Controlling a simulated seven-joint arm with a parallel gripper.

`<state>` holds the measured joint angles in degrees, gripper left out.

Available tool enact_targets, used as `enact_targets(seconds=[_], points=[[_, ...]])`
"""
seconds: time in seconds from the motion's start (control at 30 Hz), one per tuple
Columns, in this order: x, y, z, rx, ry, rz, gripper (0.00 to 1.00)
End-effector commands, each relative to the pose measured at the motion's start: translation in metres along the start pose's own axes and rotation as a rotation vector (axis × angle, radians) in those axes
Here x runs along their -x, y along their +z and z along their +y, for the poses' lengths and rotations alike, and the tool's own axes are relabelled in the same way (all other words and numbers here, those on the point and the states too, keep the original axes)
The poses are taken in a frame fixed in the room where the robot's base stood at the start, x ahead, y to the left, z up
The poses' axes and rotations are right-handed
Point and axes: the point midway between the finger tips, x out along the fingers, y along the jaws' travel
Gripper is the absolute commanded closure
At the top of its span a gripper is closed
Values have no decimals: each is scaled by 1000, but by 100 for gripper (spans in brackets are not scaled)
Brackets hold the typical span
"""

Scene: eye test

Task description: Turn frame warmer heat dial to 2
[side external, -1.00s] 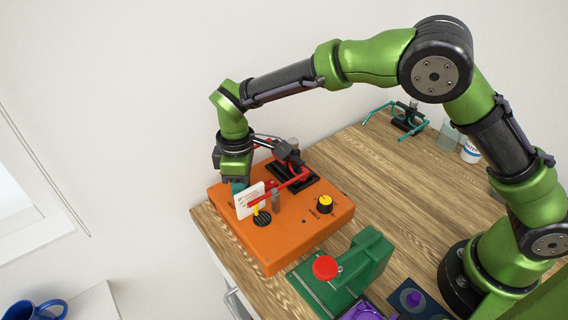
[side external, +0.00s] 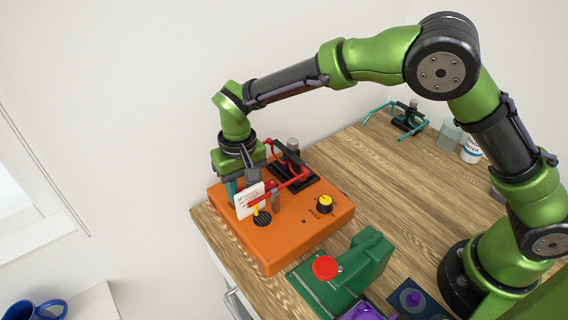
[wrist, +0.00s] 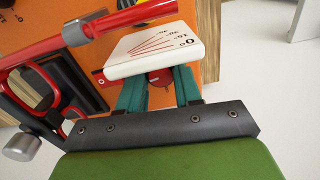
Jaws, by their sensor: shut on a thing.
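The orange frame warmer (side external: 285,240) sits on the wooden bench. My gripper (wrist: 158,92) points down over its far left part, its teal fingers shut on a small red knob (wrist: 158,78). The knob's numbers and pointer are hidden, so I cannot read its setting. A white card with an angle scale (side external: 249,200) stands beside the fingers and also shows in the wrist view (wrist: 150,50). A black and yellow dial (side external: 325,204) is on the warmer's right part; its printed label is too small to read surely.
Red glasses (side external: 290,181) rest on a black stand close to my gripper. A black round grille (side external: 262,218) lies in front of the card. A green device with a red knob (side external: 325,267) stands nearer the front. Teal glasses (side external: 407,118) and bottles (side external: 471,150) are at the back.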

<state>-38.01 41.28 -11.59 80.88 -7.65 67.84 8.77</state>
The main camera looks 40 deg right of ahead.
Motion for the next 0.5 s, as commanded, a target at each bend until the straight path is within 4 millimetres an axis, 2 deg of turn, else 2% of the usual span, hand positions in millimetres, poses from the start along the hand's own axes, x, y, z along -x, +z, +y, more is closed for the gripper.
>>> enact_targets(seconds=[0.5], points=[[0, 2, -1, -461, 1, 12, 97]])
